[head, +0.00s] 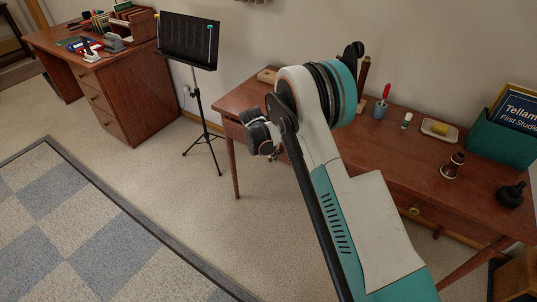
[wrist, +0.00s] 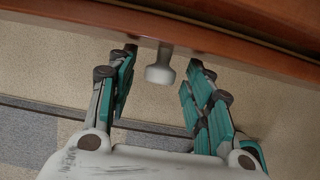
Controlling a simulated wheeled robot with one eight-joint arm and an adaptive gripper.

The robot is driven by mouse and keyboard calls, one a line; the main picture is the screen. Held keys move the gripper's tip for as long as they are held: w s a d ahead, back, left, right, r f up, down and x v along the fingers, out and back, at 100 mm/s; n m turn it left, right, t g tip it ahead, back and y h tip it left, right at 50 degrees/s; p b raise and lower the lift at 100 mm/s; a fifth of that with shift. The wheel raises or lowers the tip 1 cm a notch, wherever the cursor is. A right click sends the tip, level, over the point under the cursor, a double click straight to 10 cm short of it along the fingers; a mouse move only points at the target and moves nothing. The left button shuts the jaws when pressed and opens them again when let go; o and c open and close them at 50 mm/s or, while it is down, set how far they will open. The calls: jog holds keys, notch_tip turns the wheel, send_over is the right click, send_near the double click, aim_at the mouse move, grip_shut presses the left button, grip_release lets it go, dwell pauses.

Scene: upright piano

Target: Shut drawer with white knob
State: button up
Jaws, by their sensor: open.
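The white knob (wrist: 160,72) sticks out from a reddish-brown wooden drawer front (wrist: 225,45) in the wrist view. My gripper (wrist: 163,58) is open, with one teal-padded finger on each side of the knob. Both fingers look apart from the knob, and nothing is held. A dark strip shows behind the front's upper edge; how far the drawer stands out is hard to tell. In the head view my gripper (head: 260,135) is at the left end of the wooden table (head: 245,97), and my arm hides much of the table's front and the white knob.
A brass-coloured knob (head: 414,210) is on the table's right drawer. On the table stand a cup with a red-handled tool (head: 380,110), a tray (head: 440,130) and a green book holder (head: 500,138). A music stand (head: 190,40) is left of my gripper. The carpet in front is clear.

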grip_shut()
jog(key=shift+w+d, duration=0.7)
jog(key=shift+w, duration=0.2)
jog(key=shift+w+d, duration=0.7)
jog(key=shift+w, duration=0.15)
grip_release()
jog(key=v, duration=1.2)
jog(key=shift+a+f, duration=0.1)
jog(key=shift+s, duration=0.1)
